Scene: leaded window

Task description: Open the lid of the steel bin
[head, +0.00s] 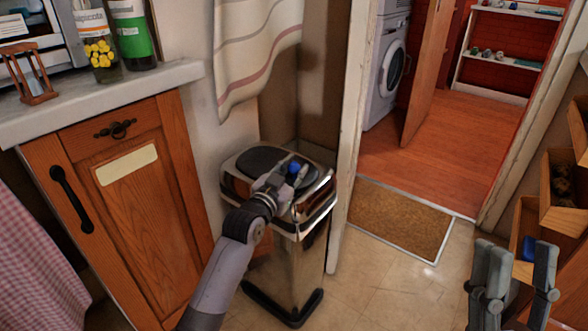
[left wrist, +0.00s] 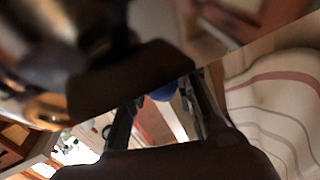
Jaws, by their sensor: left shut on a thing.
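The steel bin (head: 296,268) stands upright beside the door frame, with a shiny body and a black base. Its lid (head: 262,160), chrome with a dark oval top, lies flat on the bin and looks closed. My left gripper (head: 292,176) is over the front right part of the lid, shut on a small round blue piece (head: 294,168). This blue piece also shows between the fingers in the left wrist view (left wrist: 162,92). My arm hides part of the lid's front edge. My right gripper (head: 517,275) is open and empty, far to the right of the bin.
A wooden cabinet (head: 130,190) with a counter holding jars stands left of the bin. A striped cloth (head: 255,50) hangs above the bin's left side. The doorway with a brown mat (head: 400,218) is to the right. Wooden boxes (head: 562,195) are at the far right.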

